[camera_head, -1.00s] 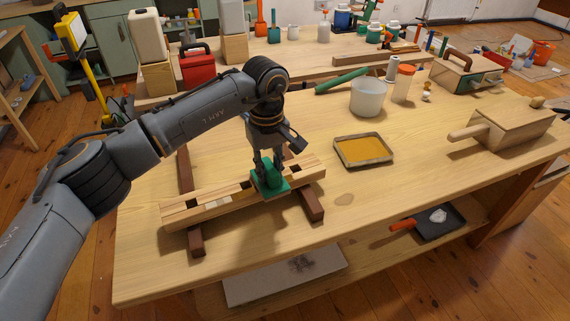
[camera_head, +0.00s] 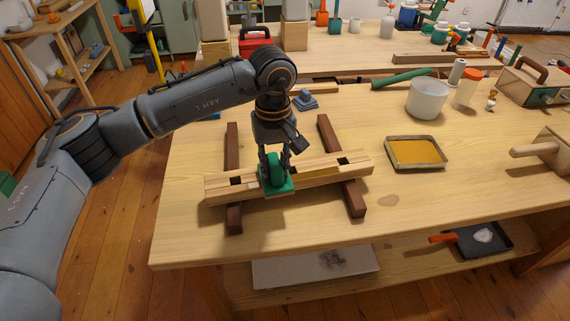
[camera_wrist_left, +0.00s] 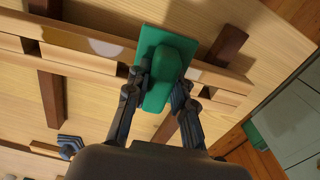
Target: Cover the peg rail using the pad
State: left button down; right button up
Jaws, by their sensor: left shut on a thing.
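The peg rail (camera_head: 345,168) is a long pale wooden rail with dark square slots. It lies across two dark brown bars on the workbench, and also shows in the left wrist view (camera_wrist_left: 90,65). An amber patch shows on its top, right of the pad in the head view. The pad (camera_head: 278,187) is a green plate with a rounded green handle. My left gripper (camera_head: 275,160) is shut on the handle, seen clearly in the left wrist view (camera_wrist_left: 160,85). The pad sits over the rail's top and hides that stretch; contact underneath is hidden. My right gripper is not in view.
Right of the rail is a shallow tray (camera_head: 389,163) of amber liquid. A white tub (camera_head: 427,99), an orange-lidded jar (camera_head: 467,88) and a green roll (camera_head: 400,79) stand or lie behind. A small blue tool (camera_head: 305,101) lies behind the rail. The bench front is clear.

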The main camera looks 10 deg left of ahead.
pick_arm(q)
jog(key=s+a, duration=0.1)
jog(key=a, duration=0.1)
jog(key=a+b, duration=0.1)
jog(key=a, duration=0.1)
jog(key=s+a, duration=0.1)
jog(key=a, duration=0.1)
jog(key=shift+s+a, duration=0.25)
jog(key=shift+s, duration=0.05)
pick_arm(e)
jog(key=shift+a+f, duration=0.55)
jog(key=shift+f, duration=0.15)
pick_arm(q)
jog(key=shift+r, duration=0.1)
notch_tip(320, 180, up, 4)
jog(key=shift+d+r+p, duration=0.1)
jog(key=shift+r+p, duration=0.1)
jog(key=shift+p, duration=0.9)
jog(key=shift+r, duration=0.3)
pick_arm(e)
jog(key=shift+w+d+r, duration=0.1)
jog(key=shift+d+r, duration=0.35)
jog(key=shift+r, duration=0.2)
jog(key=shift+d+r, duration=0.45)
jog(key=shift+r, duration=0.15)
